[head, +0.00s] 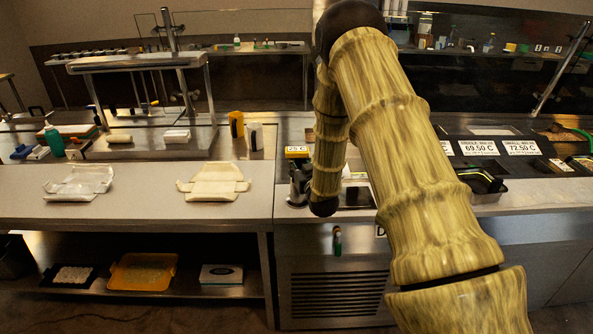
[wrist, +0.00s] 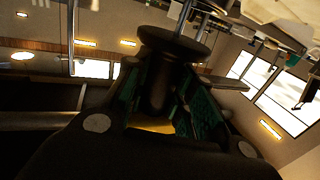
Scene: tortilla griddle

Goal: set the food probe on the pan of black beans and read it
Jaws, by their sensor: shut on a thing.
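In the wrist view my gripper (wrist: 160,95) has its green-padded fingers shut on a dark handle-like thing with a wide round disc (wrist: 172,42) at its far end. I take it to be the food probe, but cannot tell for sure. A bit of yellow shows between the fingers. In the head view my arm hangs in front of the counter; dark gripper parts (head: 299,184) seem to show left of the forearm, above the counter's front edge. I cannot make out the pan of black beans; my arm hides part of the counter. Two signs read 69.50 C (head: 478,148) and 72.50 C (head: 521,147).
A yellow container (head: 236,124) and a pale one (head: 255,136) stand behind. A dark tray (head: 482,181) sits right of my arm.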

